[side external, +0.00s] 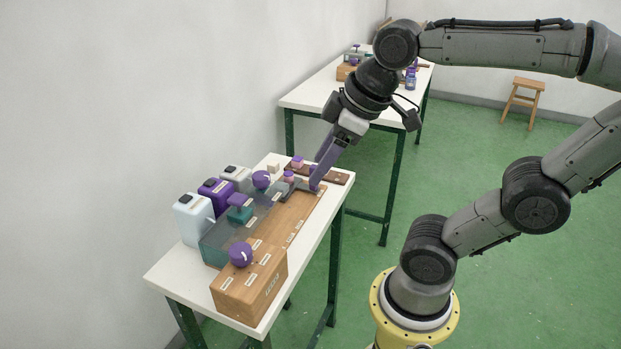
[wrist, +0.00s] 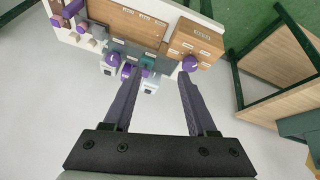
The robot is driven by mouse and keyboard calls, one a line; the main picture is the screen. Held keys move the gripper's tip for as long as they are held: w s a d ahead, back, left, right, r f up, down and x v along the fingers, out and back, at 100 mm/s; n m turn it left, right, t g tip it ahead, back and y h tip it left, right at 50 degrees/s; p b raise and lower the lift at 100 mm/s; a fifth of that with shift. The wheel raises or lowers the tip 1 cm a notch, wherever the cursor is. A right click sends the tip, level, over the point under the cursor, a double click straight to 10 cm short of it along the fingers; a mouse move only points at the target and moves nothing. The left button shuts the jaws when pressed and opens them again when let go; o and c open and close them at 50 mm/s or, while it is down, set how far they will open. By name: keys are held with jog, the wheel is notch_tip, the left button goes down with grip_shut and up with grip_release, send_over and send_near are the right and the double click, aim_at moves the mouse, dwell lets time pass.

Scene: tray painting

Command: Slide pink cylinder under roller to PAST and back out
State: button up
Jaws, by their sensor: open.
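Several small pink pieces with purple tops stand at the table's far end, one (side external: 297,161) on a dark brown board (side external: 337,178). I cannot tell which is the task's cylinder. A dark grey part (side external: 287,188) lies beside them on the wooden bed; I cannot tell if it is the roller. The PAST label is too small to read. My gripper (side external: 317,180) reaches down over that far end. In the wrist view my gripper (wrist: 157,74) is open with nothing between its fingers.
A wooden box (side external: 250,285) with a purple knob (side external: 240,254) stands at the near end. A translucent teal case (side external: 220,240) and white and purple containers (side external: 193,217) line the wall side. A second table (side external: 310,96) stands behind; a stool (side external: 523,98) is far right.

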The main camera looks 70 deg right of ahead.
jog(key=w+d+r+g, duration=0.2)
jog(key=w+d, duration=0.3)
jog(key=w, duration=0.2)
jog(key=m+g, duration=0.3)
send_over(314, 189)
notch_tip(314, 189, down, 12)
jog(key=shift+w+d, duration=0.25)
jog(key=shift+d, duration=0.35)
jog(key=shift+f, duration=0.25)
notch_tip(314, 189, down, 13)
grip_shut()
